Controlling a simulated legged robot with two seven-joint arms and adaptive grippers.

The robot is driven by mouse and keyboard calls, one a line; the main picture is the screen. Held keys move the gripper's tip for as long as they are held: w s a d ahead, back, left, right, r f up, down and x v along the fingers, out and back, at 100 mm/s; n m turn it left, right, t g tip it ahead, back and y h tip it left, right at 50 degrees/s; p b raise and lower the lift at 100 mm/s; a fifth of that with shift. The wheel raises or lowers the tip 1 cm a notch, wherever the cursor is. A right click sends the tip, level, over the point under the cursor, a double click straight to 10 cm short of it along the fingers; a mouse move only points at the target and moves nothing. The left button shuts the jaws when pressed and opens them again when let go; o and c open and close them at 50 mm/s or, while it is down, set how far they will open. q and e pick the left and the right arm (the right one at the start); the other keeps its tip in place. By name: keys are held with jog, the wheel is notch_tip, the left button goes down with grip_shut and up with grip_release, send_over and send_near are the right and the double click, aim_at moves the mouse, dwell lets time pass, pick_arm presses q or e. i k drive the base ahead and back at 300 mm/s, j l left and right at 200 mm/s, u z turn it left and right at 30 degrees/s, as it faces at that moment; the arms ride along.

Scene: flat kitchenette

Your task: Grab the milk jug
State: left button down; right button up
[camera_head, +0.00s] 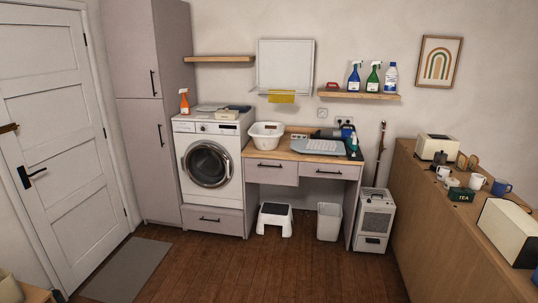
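No item is clearly recognisable as the milk jug. Small white vessels stand on the wooden counter (432,228) at the right: one small white vessel (443,172) near the toaster, a low one (451,183) in front of it, and a white mug (477,181). They are too small to tell whether one is a jug. A blue mug (501,188) stands to their right. Neither of my grippers is in view.
The counter also bears a cream toaster (437,147), a green tea box (461,194) and a large cream appliance (508,231). The middle wooden floor (270,272) is clear. A step stool (275,219), bin (329,221) and heater-like unit (374,219) stand by the back desk.

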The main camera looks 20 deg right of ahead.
aim_at(443, 173)
jog(key=i+l+z, duration=0.15)
jog(key=i+z, duration=0.3)
jog(key=i, duration=0.55)
jog(key=i+j+z, duration=0.2)
jog(key=i+z, duration=0.25)
jog(key=i, duration=0.55)
jog(key=i+l+z, duration=0.15)
jog(key=i+z, duration=0.15)
jog(key=i, duration=0.25)
jog(key=i+z, duration=0.3)
jog(key=i, duration=0.3)
jog(key=i+j+z, duration=0.1)
jog(key=i+z, duration=0.25)
jog(key=i, duration=0.2)
jog(key=i+j+z, duration=0.3)
jog(key=i, duration=0.25)
